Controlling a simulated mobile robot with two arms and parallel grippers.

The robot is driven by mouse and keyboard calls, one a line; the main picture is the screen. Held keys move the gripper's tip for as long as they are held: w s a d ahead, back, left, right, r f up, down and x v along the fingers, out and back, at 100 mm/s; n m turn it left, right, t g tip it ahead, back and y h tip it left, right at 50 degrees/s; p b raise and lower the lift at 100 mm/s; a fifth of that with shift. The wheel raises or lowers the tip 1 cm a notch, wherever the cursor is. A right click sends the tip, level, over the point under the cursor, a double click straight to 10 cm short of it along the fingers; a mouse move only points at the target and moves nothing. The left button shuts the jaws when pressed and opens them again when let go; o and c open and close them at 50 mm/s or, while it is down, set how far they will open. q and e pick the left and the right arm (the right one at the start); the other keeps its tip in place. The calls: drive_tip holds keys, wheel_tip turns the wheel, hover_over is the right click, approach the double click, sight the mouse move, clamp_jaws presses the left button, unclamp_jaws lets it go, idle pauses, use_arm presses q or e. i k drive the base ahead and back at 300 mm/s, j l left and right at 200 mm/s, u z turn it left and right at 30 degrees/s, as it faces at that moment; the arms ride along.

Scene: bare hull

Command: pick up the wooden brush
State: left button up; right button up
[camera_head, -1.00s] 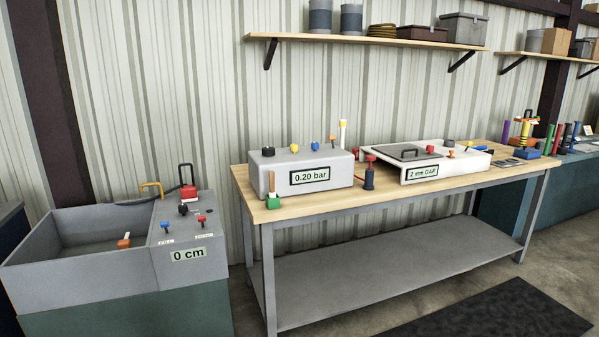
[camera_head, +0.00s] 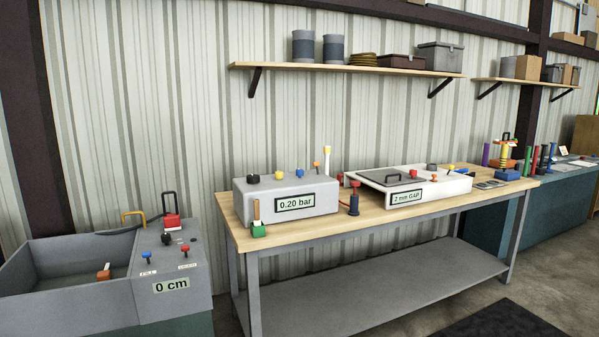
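No gripper of mine shows in the head view.
A grey box reading 0.20 bar (camera_head: 285,195) and a white unit reading 2 mm GAP (camera_head: 410,188) stand on the bench. A dark blue post with a red top (camera_head: 354,202) is between them. A shelf (camera_head: 340,69) hangs above. Dark matting (camera_head: 500,322) lies on the floor.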

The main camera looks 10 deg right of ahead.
sight(257, 222)
drive_tip(key=i+j+u, duration=0.1)
drive_tip(key=i+j, duration=0.15)
drive_tip(key=i, duration=0.2)
drive_tip(key=i+j, duration=0.2)
drive_tip(key=i, duration=0.3)
drive_tip(key=j+u, duration=0.05)
